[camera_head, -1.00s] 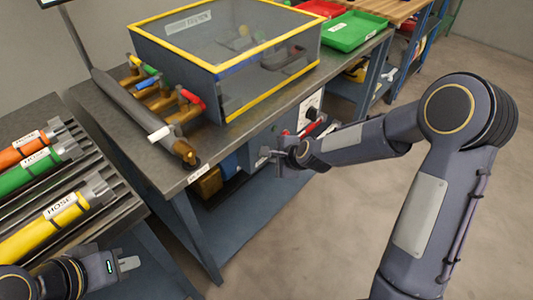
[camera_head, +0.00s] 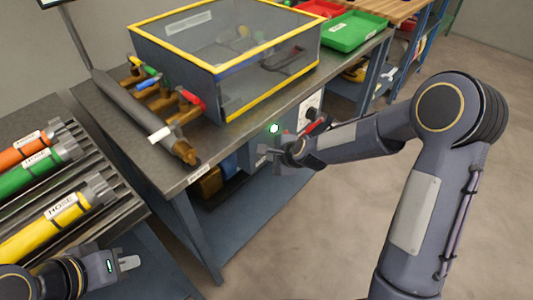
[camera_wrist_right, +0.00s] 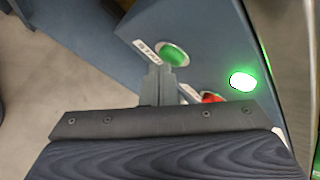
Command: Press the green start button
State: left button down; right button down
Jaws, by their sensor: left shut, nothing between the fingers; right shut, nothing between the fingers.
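The green start button (camera_wrist_right: 174,54) sits in a pale ring on the blue panel, beside a white START label (camera_wrist_right: 147,48), in the right wrist view. My right gripper (camera_wrist_right: 158,72) is shut and empty, its tips just left of and below the button in that view. I cannot tell whether they touch it. In the head view my right gripper (camera_head: 272,160) is at the bench's front, and the button is hidden there. My left gripper (camera_head: 128,263) is shut and empty at the lower left, near the hose rack.
A lit green lamp (camera_wrist_right: 243,81) is on the panel; it also shows in the head view (camera_head: 274,128). A red button (camera_wrist_right: 211,97) is partly hidden behind my gripper. The bench (camera_head: 217,157) carries a yellow-edged clear box (camera_head: 270,90). Floor is free at right.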

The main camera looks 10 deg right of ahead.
dwell(0.3)
jog(key=shift+s+d+b, duration=0.55)
jog(key=shift+s, duration=0.2)
jog(key=s+d+b, duration=0.1)
jog(key=s, duration=0.1)
jog(key=s+d+b, duration=0.2)
dwell(1.0)
